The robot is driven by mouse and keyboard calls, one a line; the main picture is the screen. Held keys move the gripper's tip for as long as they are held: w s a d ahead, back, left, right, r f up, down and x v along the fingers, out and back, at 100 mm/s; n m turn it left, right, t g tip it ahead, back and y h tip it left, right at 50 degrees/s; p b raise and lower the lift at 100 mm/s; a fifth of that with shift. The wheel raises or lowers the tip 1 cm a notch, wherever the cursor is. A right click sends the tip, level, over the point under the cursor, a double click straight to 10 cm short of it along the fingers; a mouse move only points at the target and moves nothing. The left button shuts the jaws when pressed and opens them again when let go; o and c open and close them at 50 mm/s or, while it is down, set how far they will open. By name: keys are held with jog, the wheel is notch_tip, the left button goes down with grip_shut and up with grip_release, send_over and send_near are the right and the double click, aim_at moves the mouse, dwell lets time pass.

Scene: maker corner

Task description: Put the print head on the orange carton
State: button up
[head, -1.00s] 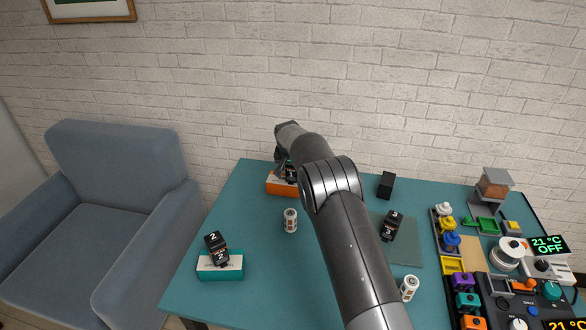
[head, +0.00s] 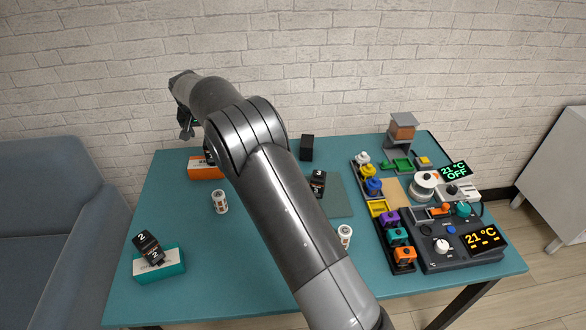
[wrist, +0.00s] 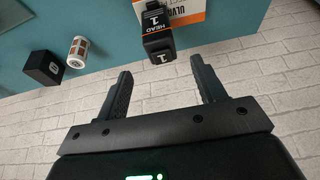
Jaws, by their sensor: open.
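The orange carton (head: 204,168) lies at the back left of the teal table, partly behind my arm in the head view. It also shows at the top of the wrist view (wrist: 188,18). The black print head marked 1 (wrist: 158,43) is on the carton and appears tilted. In the head view my arm mostly hides it.
Print head 2 (head: 148,247) leans on a teal carton (head: 160,266) at front left. Print head 3 (head: 318,182) lies on a mat (head: 339,196). White canisters (head: 220,203) and a black block (head: 306,148) stand nearby. Devices crowd the right side. The brick wall is close behind.

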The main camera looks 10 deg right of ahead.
jog(key=s+d+r, duration=1.9)
jog(key=s+d, duration=0.1)
jog(key=d, duration=0.3)
jog(key=s+d+f, duration=0.1)
jog(key=s+d, duration=0.2)
jog(key=s, duration=0.6)
jog(key=s+d+f, duration=0.2)
jog(key=s+d, duration=0.1)
jog(key=s, duration=0.7)
jog(key=s+d+f+t, duration=0.1)
jog(key=s+d, duration=0.3)
jog(key=s, duration=0.5)
jog(key=shift+s+f, duration=0.3)
jog(key=shift+f, duration=0.15)
